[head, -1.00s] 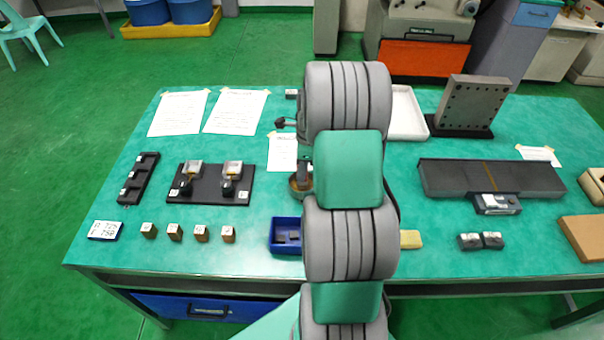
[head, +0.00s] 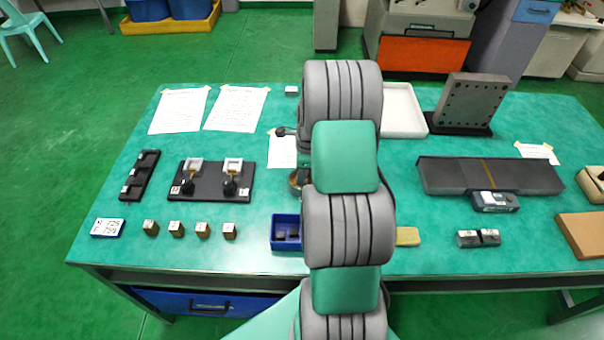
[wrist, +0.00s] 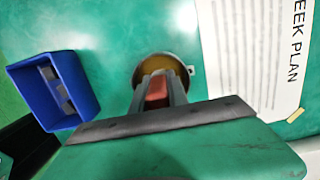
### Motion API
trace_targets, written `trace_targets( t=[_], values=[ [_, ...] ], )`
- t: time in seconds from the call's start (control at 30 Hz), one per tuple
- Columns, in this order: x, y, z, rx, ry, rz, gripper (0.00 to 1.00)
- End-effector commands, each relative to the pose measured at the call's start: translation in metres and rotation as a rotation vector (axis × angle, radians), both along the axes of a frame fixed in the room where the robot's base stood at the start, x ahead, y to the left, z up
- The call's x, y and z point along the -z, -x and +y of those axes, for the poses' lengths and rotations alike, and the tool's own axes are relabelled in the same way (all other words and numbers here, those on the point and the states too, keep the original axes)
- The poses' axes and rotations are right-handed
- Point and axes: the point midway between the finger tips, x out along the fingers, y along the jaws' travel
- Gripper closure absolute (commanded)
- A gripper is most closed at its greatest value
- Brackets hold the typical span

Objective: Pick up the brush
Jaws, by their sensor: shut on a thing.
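A reddish-brown piece, seemingly the brush (wrist: 157,91), is between the two dark fingers of my gripper (wrist: 156,82) in the wrist view. My gripper is shut on it. Only a small part of the brush shows; the rest is hidden by the fingers and the wrist. Behind the fingertips is a round brass-coloured dish (wrist: 181,68); I cannot tell whether the brush touches it. In the head view, my arm hides the gripper and the brush, and only the left edge of the dish (head: 294,181) shows.
A blue bin (head: 286,246) with small dark pieces stands left of my arm; it also shows in the wrist view (wrist: 83,82). A black fixture plate (head: 210,190) and several small brown blocks are farther left. A white tray (head: 404,112) and steel angle plate (head: 472,101) stand back right.

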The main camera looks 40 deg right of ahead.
Motion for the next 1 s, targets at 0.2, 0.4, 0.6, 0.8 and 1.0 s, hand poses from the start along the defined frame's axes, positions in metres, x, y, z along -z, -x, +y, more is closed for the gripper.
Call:
trace_targets(
  t=[0.2, 0.4, 0.6, 0.8, 1.0],
  values=[
    [0.0, 0.0, 0.0, 0.0, 0.001, -0.001, 1.0],
    [-0.005, -0.001, 0.0, 0.0, 0.001, -0.001, 1.0],
    [-0.039, 0.005, 0.001, 0.001, 0.004, -0.006, 1.0],
    [-0.094, 0.051, 0.018, 0.002, 0.005, -0.007, 1.0],
    [-0.115, 0.102, 0.037, 0.003, 0.003, -0.004, 1.0]
  ],
)
